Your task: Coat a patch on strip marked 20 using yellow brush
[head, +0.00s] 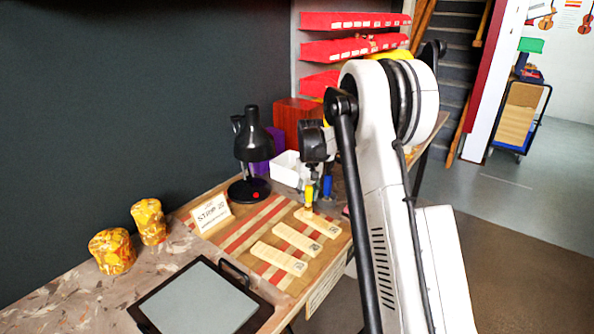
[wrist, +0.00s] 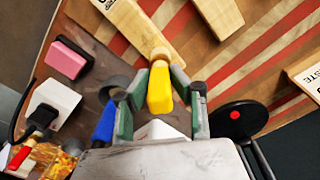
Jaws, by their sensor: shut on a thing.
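My gripper (wrist: 162,97) is shut on the yellow brush (wrist: 159,88), with a finger on each side of its handle. In the head view the yellow brush (head: 309,194) hangs below my gripper, tip down, over the farthest wooden strip (head: 320,224). In the wrist view its tan tip overlaps the end of a strip (wrist: 138,28); I cannot tell whether they touch. Two more strips, the middle one (head: 297,238) and the nearest one (head: 278,259), lie beside it. Their small dark end marks are unreadable. A sign (head: 211,212) appears to read "STRIP 20".
A black device (head: 252,152) with a red button stands behind the striped board (head: 238,238). A white container (head: 287,170) and a blue item (head: 327,187) are near my gripper. Two yellow patterned pots (head: 111,251) and a black-framed pad (head: 205,300) occupy the near bench.

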